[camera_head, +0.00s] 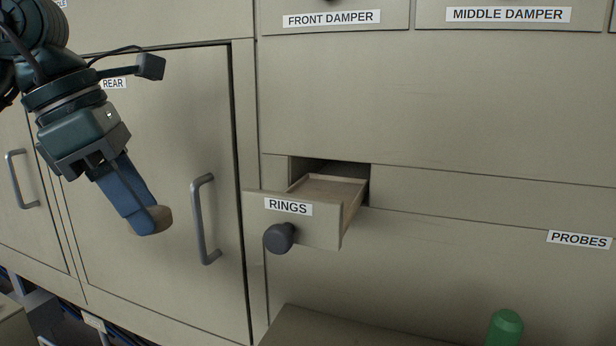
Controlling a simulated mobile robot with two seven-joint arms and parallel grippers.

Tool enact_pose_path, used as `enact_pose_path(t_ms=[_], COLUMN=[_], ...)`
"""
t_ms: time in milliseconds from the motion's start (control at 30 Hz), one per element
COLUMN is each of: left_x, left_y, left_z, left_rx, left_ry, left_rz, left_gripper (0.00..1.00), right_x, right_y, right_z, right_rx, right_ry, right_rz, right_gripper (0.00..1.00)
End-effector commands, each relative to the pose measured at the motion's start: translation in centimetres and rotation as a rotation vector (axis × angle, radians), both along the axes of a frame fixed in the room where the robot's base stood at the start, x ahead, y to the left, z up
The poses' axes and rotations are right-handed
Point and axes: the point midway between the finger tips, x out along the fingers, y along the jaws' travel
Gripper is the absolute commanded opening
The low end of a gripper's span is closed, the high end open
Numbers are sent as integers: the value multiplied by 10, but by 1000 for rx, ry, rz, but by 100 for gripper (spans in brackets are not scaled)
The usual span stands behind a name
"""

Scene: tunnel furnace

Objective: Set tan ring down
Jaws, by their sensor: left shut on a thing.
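My left gripper (143,213) hangs at the left, pointing down and to the right in front of the cabinet doors. Its blue fingers are shut on a small tan-brown thing at their tips, which looks like the tan ring (163,219). The fingers hide much of it, so its full shape cannot be told. It is held in the air, to the left of the RINGS drawer (325,229) in the picture. My right gripper is not in view.
The RINGS drawer stands open with a dark round knob (279,238); the visible part of its floor looks bare. A grey door handle (204,220) lies between gripper and drawer. A green rounded object (505,328) stands at the bottom right, below the PROBES label (579,240).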

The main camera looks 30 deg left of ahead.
Motion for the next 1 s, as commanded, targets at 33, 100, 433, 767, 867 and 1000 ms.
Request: enact_pose_path(t_ms=[33,100,433,767,867,1000], left_x=[10,22,65,104,117,123], left_y=[-7,-14,-41,-66,-74,-88], left_z=[11,14,22,26,27,23], left_rx=[-1,-1,-4,-10,-8,-3], left_ry=[8,9,4,-2,-2,-1], left_rz=[-7,-5,-5,-6,-6,-5], left_gripper=[21,21,21,21,21,21], right_x=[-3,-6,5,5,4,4], right_y=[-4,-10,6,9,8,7], right_z=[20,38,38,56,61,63], right_rx=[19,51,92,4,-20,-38], right_ry=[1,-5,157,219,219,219], right_rz=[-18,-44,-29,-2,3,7], right_gripper=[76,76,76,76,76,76])
